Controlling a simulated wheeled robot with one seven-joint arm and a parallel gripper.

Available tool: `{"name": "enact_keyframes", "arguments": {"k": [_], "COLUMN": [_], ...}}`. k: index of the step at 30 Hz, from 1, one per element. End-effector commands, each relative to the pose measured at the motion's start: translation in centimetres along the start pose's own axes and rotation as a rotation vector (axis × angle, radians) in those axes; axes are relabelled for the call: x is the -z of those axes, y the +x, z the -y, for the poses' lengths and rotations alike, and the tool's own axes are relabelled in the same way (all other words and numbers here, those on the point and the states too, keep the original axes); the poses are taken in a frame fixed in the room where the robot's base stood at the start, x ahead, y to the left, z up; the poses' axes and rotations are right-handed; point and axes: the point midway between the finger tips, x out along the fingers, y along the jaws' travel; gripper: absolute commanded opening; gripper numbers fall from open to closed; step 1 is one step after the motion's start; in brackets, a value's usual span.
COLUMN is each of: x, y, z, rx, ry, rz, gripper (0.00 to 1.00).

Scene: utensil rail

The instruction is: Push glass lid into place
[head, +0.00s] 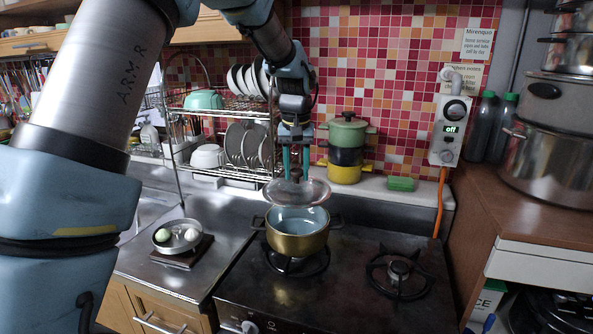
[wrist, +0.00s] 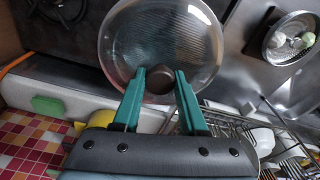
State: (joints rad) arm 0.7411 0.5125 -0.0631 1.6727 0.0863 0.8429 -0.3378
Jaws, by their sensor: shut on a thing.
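The glass lid (head: 298,192) is round and clear with a metal rim and a dark knob. It is above the back part of the gold pot (head: 297,240), tilted, with the pot's pale inside showing in front of it. The pot stands on the left burner of the stove. My gripper (head: 294,165) points down at the lid, its green fingers shut on the knob. In the wrist view the lid (wrist: 150,40) fills the upper middle, with the fingers (wrist: 160,80) on both sides of the knob. The lid hides the pot there.
A dish rack (head: 225,110) with plates and bowls stands behind on the left. Stacked pots (head: 345,148) and a green sponge (head: 400,184) are on the back ledge. A small dish with eggs (head: 177,237) sits left of the stove. The right burner (head: 398,272) is empty.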

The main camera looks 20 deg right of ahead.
Motion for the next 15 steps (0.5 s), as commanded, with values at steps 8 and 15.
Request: {"name": "enact_keyframes", "arguments": {"k": [8,15], "x": [-0.1,-0.4], "y": [1.0,3.1], "z": [0.0,0.0], "rx": [0.000,0.000], "ry": [-0.001,-0.001], "rz": [0.000,0.001], "gripper": [0.00,0.00]}}
